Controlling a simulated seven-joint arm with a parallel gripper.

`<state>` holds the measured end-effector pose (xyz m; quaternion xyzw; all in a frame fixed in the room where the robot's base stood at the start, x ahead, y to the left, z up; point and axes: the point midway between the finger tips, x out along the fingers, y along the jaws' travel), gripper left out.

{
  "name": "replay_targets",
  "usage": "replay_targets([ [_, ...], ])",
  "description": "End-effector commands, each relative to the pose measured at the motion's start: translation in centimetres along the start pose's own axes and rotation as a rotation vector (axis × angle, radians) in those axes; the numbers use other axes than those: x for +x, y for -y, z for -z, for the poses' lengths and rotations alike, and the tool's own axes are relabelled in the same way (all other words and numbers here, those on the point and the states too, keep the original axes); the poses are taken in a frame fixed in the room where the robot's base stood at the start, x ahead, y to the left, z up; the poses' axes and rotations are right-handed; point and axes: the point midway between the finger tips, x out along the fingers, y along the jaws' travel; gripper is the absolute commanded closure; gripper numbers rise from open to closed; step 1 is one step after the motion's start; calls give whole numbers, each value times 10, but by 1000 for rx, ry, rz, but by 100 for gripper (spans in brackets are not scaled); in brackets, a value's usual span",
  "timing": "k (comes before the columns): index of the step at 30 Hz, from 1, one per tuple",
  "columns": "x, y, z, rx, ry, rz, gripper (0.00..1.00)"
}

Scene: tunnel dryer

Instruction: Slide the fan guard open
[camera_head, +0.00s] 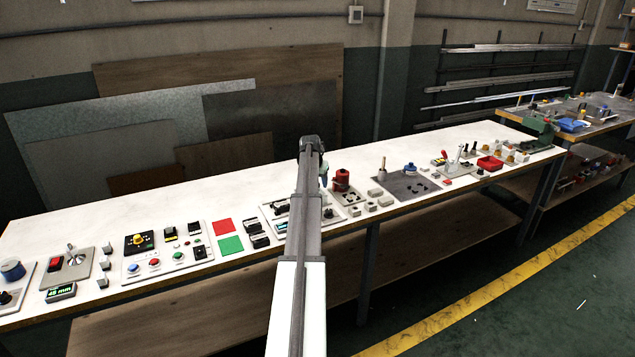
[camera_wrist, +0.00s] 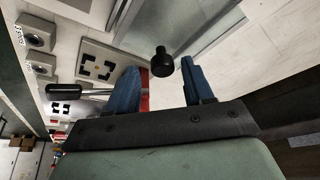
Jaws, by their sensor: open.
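My gripper (camera_wrist: 158,68) is open, with its two blue fingers apart. A black round knob (camera_wrist: 162,60) shows between the fingertips in the wrist view; nothing shows the fingers touching it. Beyond it lies a grey, pane-like panel with a pale metal edge (camera_wrist: 206,40), which may be the fan guard; I cannot tell for sure. In the head view my gripper (camera_head: 324,175) is over the middle of the white bench, and my arm hides much of the grey plate (camera_head: 272,211) under it.
A red cylinder (camera_head: 341,179) stands just right of my gripper on the white bench (camera_head: 150,203). Several small grey blocks and a dark plate (camera_head: 404,186) lie farther right. A button panel (camera_head: 165,262) and red and green squares (camera_head: 231,244) lie left. The bench's back strip is clear.

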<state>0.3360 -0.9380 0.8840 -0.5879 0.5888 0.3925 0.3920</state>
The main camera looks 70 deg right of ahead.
Motion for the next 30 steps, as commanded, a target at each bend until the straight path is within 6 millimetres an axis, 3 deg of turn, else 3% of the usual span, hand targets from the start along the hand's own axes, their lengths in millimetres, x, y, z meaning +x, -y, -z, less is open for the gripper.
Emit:
replay_targets([
  [8, -12, 1, -1, 0, 0, 1, 48],
  [24, -109, 0, 0, 0, -1, 1, 48],
  [30, -130, 0, 0, 0, 0, 0, 48],
])
